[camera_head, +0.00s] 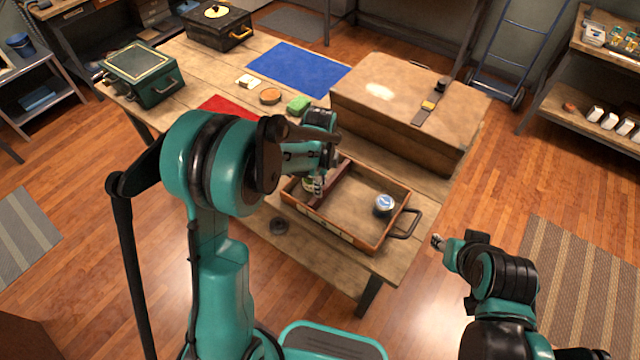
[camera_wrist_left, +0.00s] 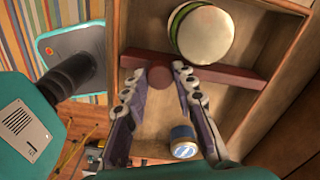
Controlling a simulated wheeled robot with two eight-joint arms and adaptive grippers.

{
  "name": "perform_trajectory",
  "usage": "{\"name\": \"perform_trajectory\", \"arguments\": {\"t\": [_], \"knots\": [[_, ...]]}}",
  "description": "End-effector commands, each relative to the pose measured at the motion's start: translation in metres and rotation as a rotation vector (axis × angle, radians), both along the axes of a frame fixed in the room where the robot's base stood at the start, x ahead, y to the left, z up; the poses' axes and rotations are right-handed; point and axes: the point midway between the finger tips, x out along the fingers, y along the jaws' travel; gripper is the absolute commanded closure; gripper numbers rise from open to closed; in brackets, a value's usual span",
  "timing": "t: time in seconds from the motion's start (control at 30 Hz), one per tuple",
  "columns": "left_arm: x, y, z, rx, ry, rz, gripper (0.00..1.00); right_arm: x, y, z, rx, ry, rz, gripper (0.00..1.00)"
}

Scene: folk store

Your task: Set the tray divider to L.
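The wooden tray (camera_head: 365,245) sits at the table's near right part, with a dark handle on its right end. A reddish-brown divider (camera_head: 334,185) crosses it left of centre; in the left wrist view the divider (camera_wrist_left: 225,78) carries a round knob (camera_wrist_left: 159,77). My left gripper (camera_wrist_left: 156,72) is over the divider, its fingers apart on either side of the knob with small gaps visible. A jar with a pale lid (camera_wrist_left: 207,36) and a blue-and-white tin (camera_head: 384,205) lie on opposite sides of the divider. My right gripper (camera_head: 438,242) is off the table's right side; its fingers are too small to judge.
A large brown case (camera_head: 405,110) stands right behind the tray. A green block (camera_head: 299,104), round brown piece (camera_head: 270,96), red mat (camera_head: 230,105) and blue mat (camera_head: 300,68) lie farther back.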

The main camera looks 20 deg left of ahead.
Motion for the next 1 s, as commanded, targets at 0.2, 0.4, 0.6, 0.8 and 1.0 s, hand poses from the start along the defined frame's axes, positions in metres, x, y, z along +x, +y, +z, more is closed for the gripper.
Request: {"name": "perform_trajectory", "arguments": {"t": [0.2, 0.4, 0.6, 0.8, 1.0], "knots": [[-0.002, -0.007, 0.000, 0.000, 0.000, -0.002, 1.00, 0.000, 0.000, -0.001, 0.000, 0.000, 0.000, 0.60], [-0.019, -0.054, -0.001, -0.001, 0.000, -0.008, 1.00, 0.000, 0.000, -0.004, 0.000, 0.000, 0.000, 0.60], [-0.035, -0.100, 0.000, 0.000, -0.001, -0.006, 1.00, 0.000, 0.000, -0.006, 0.000, 0.000, 0.000, 0.60], [-0.042, -0.117, 0.000, -0.001, -0.001, -0.002, 1.00, 0.000, 0.000, -0.006, 0.000, 0.000, 0.000, 0.60], [-0.043, -0.118, 0.000, -0.002, 0.000, -0.001, 1.00, 0.000, 0.000, -0.006, 0.000, 0.000, 0.000, 0.60]]}}
